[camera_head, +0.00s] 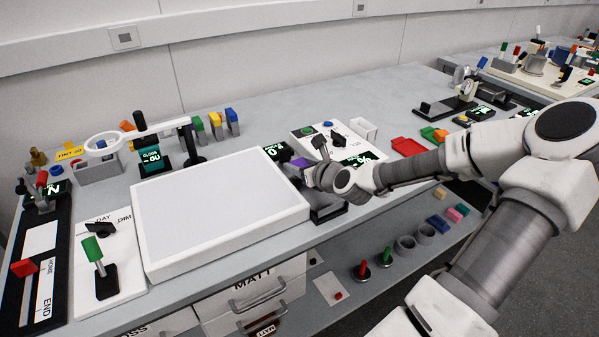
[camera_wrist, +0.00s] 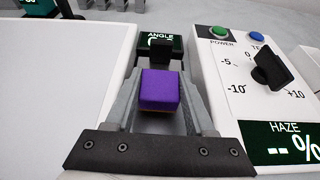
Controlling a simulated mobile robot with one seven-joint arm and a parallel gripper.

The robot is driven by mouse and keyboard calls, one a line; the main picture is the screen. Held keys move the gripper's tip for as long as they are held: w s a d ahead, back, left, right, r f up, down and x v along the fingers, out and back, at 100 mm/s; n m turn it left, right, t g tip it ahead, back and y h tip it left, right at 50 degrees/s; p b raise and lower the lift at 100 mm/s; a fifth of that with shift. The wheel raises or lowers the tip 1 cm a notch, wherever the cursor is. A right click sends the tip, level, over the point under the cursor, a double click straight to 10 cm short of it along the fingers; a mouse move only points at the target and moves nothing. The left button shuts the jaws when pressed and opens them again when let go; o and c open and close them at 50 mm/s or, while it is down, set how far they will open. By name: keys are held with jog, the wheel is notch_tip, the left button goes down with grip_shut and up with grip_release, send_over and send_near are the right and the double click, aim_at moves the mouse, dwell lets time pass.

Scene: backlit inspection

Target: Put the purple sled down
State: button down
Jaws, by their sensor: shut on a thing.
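The purple sled (camera_wrist: 160,88) is a small block between the two fingers of my gripper (camera_wrist: 160,76) in the wrist view. My gripper is shut on it, with one finger along each side. A thin orange edge shows under its near face. In the head view only a small purple patch of the sled (camera_head: 299,163) shows beyond my gripper (camera_head: 305,170); the wrist hides the rest. A dark post and an ANGLE display (camera_wrist: 168,43) stand just behind the sled. I cannot tell whether the sled touches the surface below.
A large white light panel (camera_head: 215,215) lies to the left. A white HAZE panel (camera_wrist: 228,75) with a green button, a blue button and a black dial (camera_wrist: 270,68) is close on the right. A red tray (camera_head: 408,147) lies further right.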

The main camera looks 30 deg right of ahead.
jog(key=shift+f, duration=0.65)
jog(key=shift+f, duration=0.1)
jog(key=c, duration=0.5)
grip_release()
jog(key=p+v, duration=0.4)
jog(key=v, duration=0.8)
